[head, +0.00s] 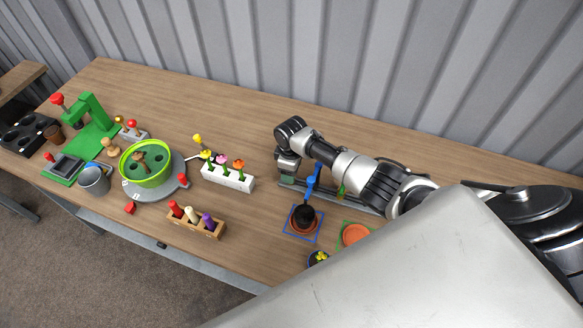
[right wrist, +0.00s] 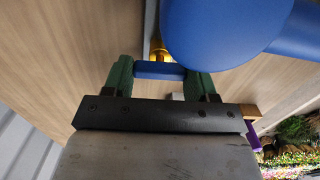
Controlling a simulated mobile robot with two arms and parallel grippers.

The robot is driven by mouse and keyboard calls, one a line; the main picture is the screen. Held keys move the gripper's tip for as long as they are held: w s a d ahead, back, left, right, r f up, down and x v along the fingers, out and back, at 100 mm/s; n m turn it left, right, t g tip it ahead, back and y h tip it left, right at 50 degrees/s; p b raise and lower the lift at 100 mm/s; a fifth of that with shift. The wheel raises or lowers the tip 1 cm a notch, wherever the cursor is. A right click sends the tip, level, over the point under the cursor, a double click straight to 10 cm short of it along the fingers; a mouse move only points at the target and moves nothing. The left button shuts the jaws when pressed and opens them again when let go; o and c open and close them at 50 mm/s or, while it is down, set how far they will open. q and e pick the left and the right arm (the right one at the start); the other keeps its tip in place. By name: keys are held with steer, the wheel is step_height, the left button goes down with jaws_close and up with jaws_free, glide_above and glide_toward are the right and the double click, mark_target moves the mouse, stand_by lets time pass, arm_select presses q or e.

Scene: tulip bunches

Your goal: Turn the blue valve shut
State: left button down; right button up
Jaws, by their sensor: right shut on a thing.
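The blue valve's handle (right wrist: 160,70) is a short blue bar in the right wrist view. It lies between the two green fingers of my right gripper (right wrist: 160,77), which is shut on it. A brass stem (right wrist: 157,48) shows just beyond the bar. A large rounded blue part (right wrist: 225,30) fills the top right of that view. In the head view my right gripper (head: 287,178) is low beside the upright blue pipe (head: 313,182); the handle is hidden there. My left gripper is not in view.
A dark pot (head: 303,216) stands below the blue pipe inside a blue square outline. An orange saucer (head: 355,234) is to its right. A white block with tulips (head: 228,179) stands to the left. Farther left are a green bowl (head: 147,176) and a green press (head: 92,118).

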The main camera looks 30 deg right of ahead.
steer(key=shift+w+r, duration=0.1)
steer(key=o, duration=0.9)
step_height(320, 180, up, 11)
steer(key=shift+f+b, duration=0.1)
steer(key=shift+b, duration=0.35)
stand_by(0.3)
